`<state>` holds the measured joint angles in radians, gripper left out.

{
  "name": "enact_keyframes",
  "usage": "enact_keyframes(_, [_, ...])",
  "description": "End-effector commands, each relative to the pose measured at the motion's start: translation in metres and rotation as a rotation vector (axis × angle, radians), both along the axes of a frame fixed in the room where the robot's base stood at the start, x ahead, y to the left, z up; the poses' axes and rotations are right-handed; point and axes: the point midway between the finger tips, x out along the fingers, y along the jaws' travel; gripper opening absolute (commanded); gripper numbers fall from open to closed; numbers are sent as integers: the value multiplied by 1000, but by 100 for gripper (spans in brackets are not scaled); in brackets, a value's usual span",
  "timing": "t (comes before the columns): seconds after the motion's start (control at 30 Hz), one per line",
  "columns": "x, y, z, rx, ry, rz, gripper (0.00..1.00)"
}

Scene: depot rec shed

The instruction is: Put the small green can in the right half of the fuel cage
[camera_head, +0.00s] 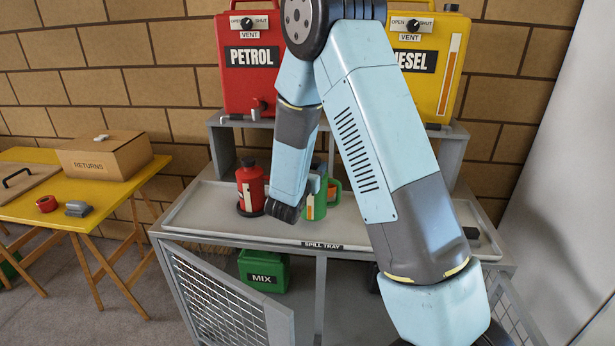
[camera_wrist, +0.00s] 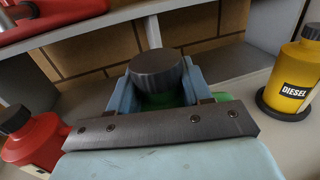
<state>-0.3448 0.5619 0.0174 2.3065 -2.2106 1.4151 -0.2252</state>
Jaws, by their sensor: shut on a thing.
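The small green can (camera_head: 317,208) stands on or just above the spill tray (camera_head: 205,212), mostly behind my arm; whether it touches the tray I cannot tell. My gripper (camera_head: 312,184) is shut on it. In the wrist view its black cap (camera_wrist: 157,75) rises between my gripper's two light-blue jaws (camera_wrist: 158,98), with a strip of green body below. The fuel cage (camera_head: 320,290) is under the tray, split by an upright post. A mesh door (camera_head: 228,298) hangs open at the left. A green MIX can (camera_head: 263,270) is in the left half. The right half is largely hidden by my arm.
A red bottle (camera_head: 250,187) stands close left of the can; a yellow DIESEL bottle (camera_wrist: 292,75) is to the right in the wrist view. Red PETROL (camera_head: 250,75) and yellow DIESEL (camera_head: 440,75) tanks stand on the shelf behind. A yellow table (camera_head: 105,195) is at left.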

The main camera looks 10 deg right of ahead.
Motion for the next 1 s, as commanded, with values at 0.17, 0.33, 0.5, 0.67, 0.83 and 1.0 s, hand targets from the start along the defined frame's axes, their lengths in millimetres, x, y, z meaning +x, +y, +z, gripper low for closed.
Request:
enact_keyframes(0.17, [2,8,-5,0,-4,12,0])
enact_keyframes(0.33, [3,13,-17,0,0,18,0])
enact_keyframes(0.5, [3,16,-36,-1,-1,23,0])
enact_keyframes(0.67, [3,17,-42,0,-2,26,0])
enact_keyframes(0.83, [3,17,-42,0,-2,26,0])
enact_keyframes(1.0, [2,17,-43,1,0,26,57])
